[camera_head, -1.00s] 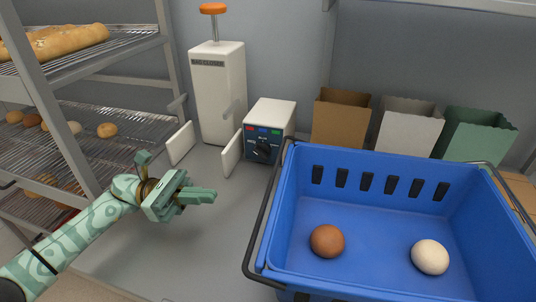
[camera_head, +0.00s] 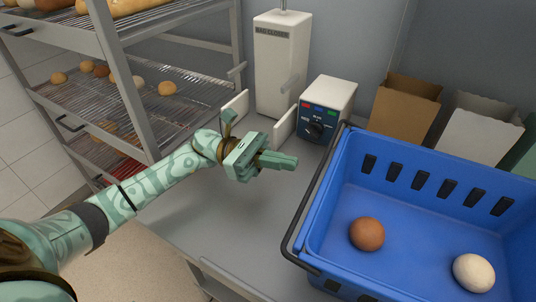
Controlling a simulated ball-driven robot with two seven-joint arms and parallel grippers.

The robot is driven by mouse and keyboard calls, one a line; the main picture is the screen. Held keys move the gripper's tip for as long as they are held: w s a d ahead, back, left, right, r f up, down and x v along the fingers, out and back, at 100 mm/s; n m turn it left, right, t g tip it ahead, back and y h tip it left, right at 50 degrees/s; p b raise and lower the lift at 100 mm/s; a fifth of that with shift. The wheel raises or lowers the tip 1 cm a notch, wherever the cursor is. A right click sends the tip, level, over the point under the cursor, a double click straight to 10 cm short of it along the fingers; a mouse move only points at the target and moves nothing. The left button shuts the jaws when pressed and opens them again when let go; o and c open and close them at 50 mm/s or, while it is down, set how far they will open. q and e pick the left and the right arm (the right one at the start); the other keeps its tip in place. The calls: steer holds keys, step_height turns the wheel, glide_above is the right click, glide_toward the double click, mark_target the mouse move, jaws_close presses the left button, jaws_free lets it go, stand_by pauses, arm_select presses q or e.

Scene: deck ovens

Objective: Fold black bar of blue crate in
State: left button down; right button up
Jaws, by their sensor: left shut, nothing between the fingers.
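The blue crate (camera_head: 345,190) stands on the grey counter at the right, its right side cut off by the picture edge. Its black bar (camera_head: 301,210) on the left side hangs outward, outside the crate's left wall. A brown egg-shaped item (camera_head: 367,234) and a cream one (camera_head: 473,272) lie apart on the crate floor. My left gripper (camera_head: 292,162) is shut and empty, left of the crate and apart from the bar, fingers pointing right. My right gripper is not in view.
A small control box with a dial (camera_head: 327,108) and a white dispenser (camera_head: 283,62) stand behind. A brown paper bag (camera_head: 404,108) and a white bag (camera_head: 474,130) stand behind the crate. A bread rack (camera_head: 130,80) is at the left. The counter (camera_head: 215,215) is clear left of the crate.

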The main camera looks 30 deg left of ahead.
arm_select(q)
steer(key=shift+w+d+r+p, duration=0.1)
steer(key=shift+d+r+p, duration=0.1)
steer(key=shift+d, duration=0.85)
steer(key=shift+d+r+p, duration=0.15)
steer(key=shift+d+r, duration=0.05)
steer(key=shift+d, duration=0.85)
steer(key=shift+r+y, duration=0.3)
steer(key=shift+r+y+p, duration=0.5)
steer(key=shift+y+p, duration=0.1)
steer(key=shift+p, duration=0.15)
